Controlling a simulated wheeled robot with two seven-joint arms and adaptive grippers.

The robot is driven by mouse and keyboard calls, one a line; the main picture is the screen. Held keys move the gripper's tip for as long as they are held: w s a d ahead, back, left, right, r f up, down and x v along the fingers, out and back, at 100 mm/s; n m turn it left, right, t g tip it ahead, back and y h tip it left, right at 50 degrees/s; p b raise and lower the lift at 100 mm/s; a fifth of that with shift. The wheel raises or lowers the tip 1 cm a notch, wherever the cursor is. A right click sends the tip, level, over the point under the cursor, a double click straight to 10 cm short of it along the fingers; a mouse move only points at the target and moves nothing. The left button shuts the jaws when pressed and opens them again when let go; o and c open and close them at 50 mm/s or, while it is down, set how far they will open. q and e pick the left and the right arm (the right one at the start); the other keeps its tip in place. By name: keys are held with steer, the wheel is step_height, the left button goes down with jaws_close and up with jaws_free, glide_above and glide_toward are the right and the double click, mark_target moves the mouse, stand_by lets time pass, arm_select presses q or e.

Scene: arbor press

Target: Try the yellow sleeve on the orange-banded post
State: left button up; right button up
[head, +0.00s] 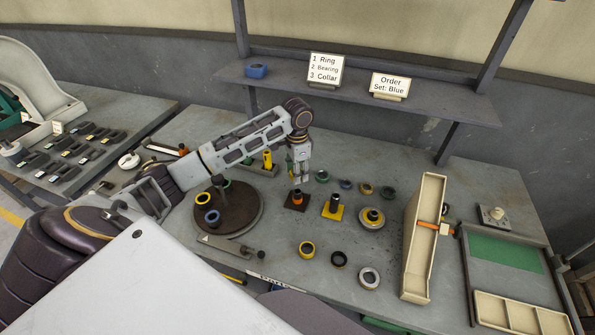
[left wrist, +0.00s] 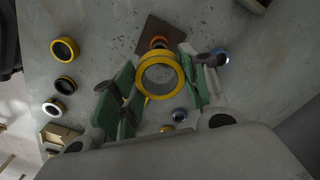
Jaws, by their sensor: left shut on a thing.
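The yellow sleeve (left wrist: 143,80) is a short ring with a grey inner wall, held between the green-padded fingers of my left gripper (left wrist: 158,84). In the head view the left gripper (head: 299,179) points down just above the orange-banded post (head: 297,196), which stands on a brown square base (head: 288,205). In the left wrist view the orange band (left wrist: 159,41) shows just beyond the sleeve's rim, over the brown base (left wrist: 151,30). The sleeve looks apart from the post and offset from it. The post's lower part is partly hidden. My right gripper is out of view.
A post on a yellow base (head: 333,212) stands close right. Loose yellow, black and silver rings (head: 306,250) lie in front. A dark turntable (head: 245,217) is left; a cream tray (head: 414,280) stands right.

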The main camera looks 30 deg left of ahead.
mark_target(298, 190)
arm_select(q)
steer(key=shift+f, duration=0.2)
stand_by(0.4)
steer(key=shift+f, duration=3.15)
steer(key=shift+f, duration=2.05)
stand_by(1.7)
steer(key=o, duration=1.2)
